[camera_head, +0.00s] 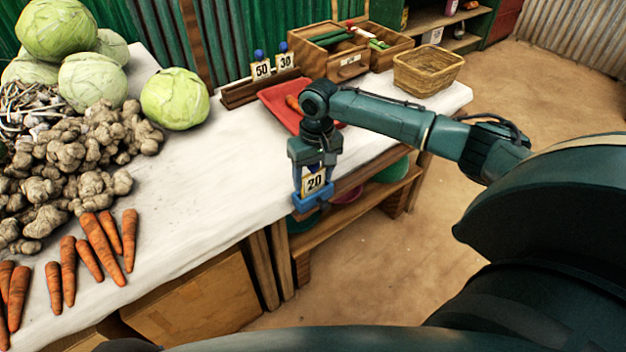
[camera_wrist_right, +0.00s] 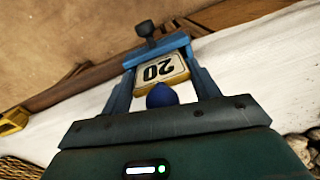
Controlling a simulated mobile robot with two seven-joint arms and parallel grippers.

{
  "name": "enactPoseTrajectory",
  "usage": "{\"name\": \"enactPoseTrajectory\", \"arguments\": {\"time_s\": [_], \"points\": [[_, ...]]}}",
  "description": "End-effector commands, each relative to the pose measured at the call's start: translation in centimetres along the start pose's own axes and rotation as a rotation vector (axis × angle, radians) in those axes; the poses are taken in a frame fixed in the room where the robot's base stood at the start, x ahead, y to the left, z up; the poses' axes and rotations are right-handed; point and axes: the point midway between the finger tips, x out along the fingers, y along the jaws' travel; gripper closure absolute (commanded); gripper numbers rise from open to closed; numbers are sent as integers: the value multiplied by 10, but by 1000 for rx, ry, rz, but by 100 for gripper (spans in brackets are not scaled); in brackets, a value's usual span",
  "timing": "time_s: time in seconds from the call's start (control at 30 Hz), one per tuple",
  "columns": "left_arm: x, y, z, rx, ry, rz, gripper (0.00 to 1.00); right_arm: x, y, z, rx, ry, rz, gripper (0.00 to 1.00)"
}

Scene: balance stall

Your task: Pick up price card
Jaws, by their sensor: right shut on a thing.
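The price card (camera_head: 313,182) reads 20 and is in my right gripper (camera_head: 311,197), over the front edge of the white table. In the right wrist view the card (camera_wrist_right: 162,70) shows upside down between the fingers, with its blue knob (camera_wrist_right: 162,95) toward the palm. My right gripper (camera_wrist_right: 160,55) is shut on the card. I cannot tell whether the card's foot touches the table. Two more price cards, 50 (camera_head: 261,70) and 30 (camera_head: 285,61), stand in a wooden rack (camera_head: 240,95) at the back. My left gripper is not in view.
A red tray (camera_head: 275,98) with carrots lies behind my right arm. A wooden box (camera_head: 345,65) and a wicker basket (camera_head: 428,72) stand at the back right. Cabbages (camera_head: 175,98), ginger (camera_head: 90,145) and carrots (camera_head: 100,240) fill the left. The middle of the table (camera_head: 215,165) is clear.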

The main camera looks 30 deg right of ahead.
Motion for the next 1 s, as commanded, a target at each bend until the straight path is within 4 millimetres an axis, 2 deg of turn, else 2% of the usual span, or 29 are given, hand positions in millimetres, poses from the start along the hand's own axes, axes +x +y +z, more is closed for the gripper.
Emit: {"name": "enactPoseTrajectory", "arguments": {"time_s": [0.13, 0.23, 0.5, 0.63, 0.8, 1.0], "points": [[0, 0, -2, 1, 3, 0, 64, -4, 0, 0, 0, 1, 0, 61], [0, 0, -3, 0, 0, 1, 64, -15, -1, -1, 0, 2, -1, 61], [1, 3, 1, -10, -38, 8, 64, -70, -5, -1, 0, 3, -1, 61], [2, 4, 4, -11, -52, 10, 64, -90, -6, -1, 0, 2, -2, 61], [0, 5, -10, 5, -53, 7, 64, -111, -7, 0, 0, 0, -1, 61], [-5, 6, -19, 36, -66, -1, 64, -121, -8, 0, 1, -1, -1, 61]]}}
